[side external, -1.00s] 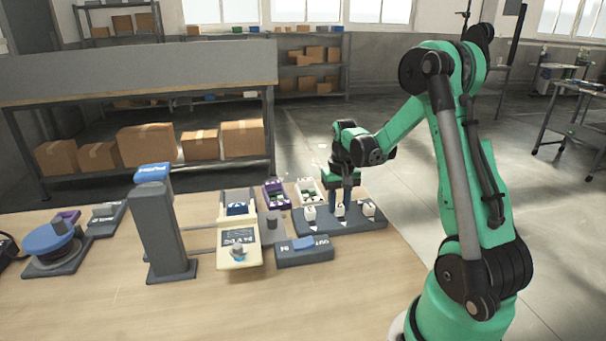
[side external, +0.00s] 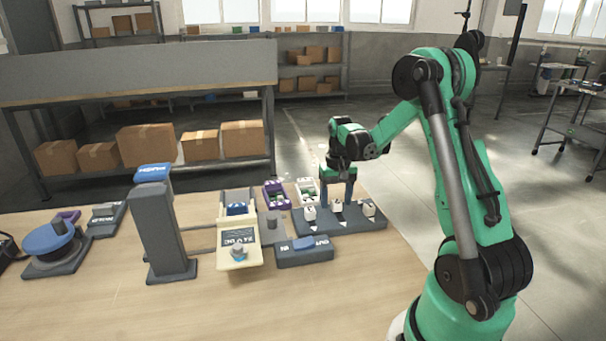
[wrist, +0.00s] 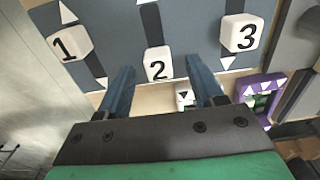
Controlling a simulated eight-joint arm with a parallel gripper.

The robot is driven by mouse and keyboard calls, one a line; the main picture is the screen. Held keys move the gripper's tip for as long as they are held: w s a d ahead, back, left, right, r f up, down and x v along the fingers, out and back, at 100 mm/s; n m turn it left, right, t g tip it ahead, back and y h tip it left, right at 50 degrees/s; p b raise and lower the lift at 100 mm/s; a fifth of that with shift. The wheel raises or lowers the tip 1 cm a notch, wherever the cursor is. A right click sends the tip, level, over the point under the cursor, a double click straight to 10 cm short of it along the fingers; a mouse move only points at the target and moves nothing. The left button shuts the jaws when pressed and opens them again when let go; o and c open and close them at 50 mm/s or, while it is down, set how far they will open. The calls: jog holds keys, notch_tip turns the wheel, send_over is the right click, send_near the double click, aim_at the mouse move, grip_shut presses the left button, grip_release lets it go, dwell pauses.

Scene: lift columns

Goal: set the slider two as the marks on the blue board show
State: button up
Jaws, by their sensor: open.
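The slider board (side external: 345,224), dark blue-grey with white triangle marks, carries three white numbered knobs in slots. In the wrist view, knob 2 (wrist: 158,66) sits at the lower end of its slot, with a triangle at the slot's upper end. Knob 1 (wrist: 70,43) and knob 3 (wrist: 240,35) stand on either side. My gripper (side external: 337,201) is open above knob 2, its blue fingers apart on either side of it; in the wrist view the fingertips (wrist: 160,70) flank knob 2. Whether they touch it cannot be told.
A purple bin (side external: 276,195) and a white bin (side external: 307,191) stand just behind the slider board. The front of the wooden table is clear.

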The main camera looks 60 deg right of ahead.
aim_at(336, 200)
jog(key=shift+r, duration=2.8)
jog(key=s+a+r+n+t, duration=0.1)
jog(key=a+r+n+t, duration=0.1)
jog(key=a, duration=1)
jog(key=a+r+n+t, duration=0.3)
jog(key=a+n+t, duration=0.2)
jog(key=a, duration=0.7)
jog(key=shift+s+n, duration=0.4)
jog(key=shift+n, duration=0.6)
